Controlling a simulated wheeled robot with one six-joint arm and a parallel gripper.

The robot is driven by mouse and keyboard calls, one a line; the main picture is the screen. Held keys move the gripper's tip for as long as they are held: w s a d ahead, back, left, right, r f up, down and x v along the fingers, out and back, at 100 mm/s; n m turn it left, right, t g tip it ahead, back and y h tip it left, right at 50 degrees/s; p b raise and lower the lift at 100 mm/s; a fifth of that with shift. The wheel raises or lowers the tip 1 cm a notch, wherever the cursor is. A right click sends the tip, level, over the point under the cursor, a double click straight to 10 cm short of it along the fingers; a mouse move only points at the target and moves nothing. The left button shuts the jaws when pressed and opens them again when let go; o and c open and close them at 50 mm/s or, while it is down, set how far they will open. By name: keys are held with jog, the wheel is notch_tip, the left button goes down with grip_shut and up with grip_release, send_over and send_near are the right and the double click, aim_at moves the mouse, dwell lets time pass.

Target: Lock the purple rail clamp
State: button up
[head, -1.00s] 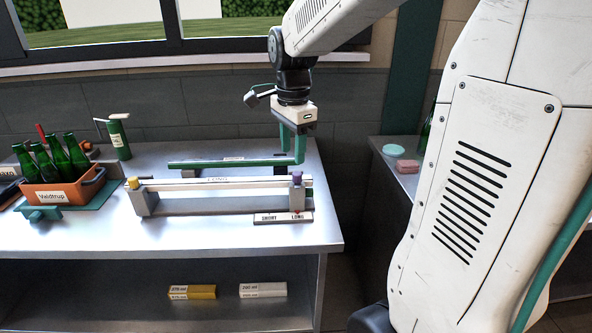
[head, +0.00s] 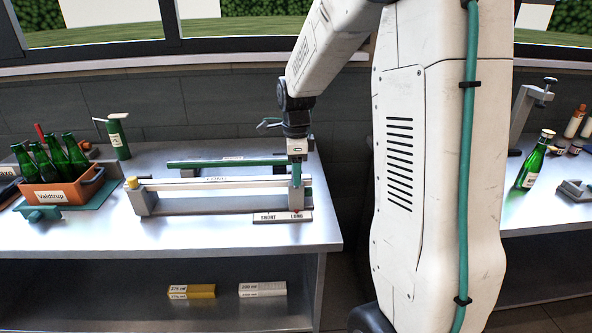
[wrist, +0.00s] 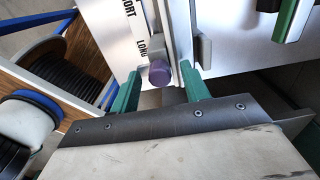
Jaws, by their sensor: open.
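The purple rail clamp (wrist: 159,73) shows in the wrist view as a rounded purple knob at the end of the rail. My gripper (wrist: 160,71) is open, with one green finger on each side of the knob; I cannot tell whether either touches it. In the head view my gripper (head: 296,176) points down at the right end of the pale rail (head: 215,187) and hides the purple clamp. The yellow clamp (head: 132,182) stands at the rail's left end.
A SHORT/LONG plate (head: 270,218) lies in front of the rail's right end. A green bar (head: 210,163) runs behind the rail. An orange crate (head: 62,193) of green bottles stands at the left. The bench front is clear.

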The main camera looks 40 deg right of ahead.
jog(key=c, duration=1)
